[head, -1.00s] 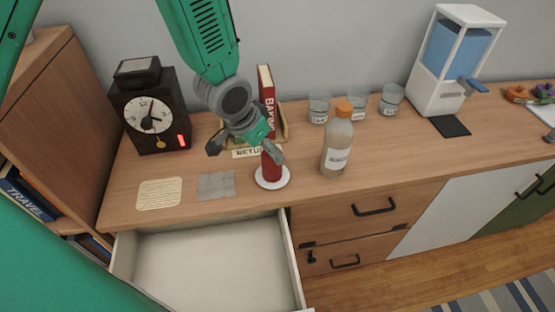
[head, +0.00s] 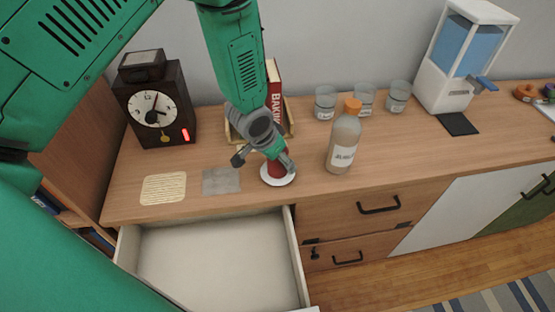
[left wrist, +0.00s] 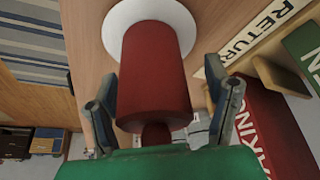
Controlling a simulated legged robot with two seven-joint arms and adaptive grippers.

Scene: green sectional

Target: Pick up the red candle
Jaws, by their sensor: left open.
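The red candle (head: 273,168) stands upright on a white round dish (head: 279,181) on the counter, left of the bottle. My left gripper (head: 264,164) is open at the candle from above and partly hides it in the head view. In the left wrist view, the candle (left wrist: 154,75) lies between the two open fingers of the gripper (left wrist: 160,115), with a gap visible on each side. The white dish (left wrist: 120,18) shows beyond it. My right gripper is not in view.
A bottle with an orange cap (head: 343,140) stands close to the right. A book holder with a red book (head: 275,95) is just behind. A black clock (head: 157,105) stands at the left. An open, empty drawer (head: 215,260) juts out below the counter.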

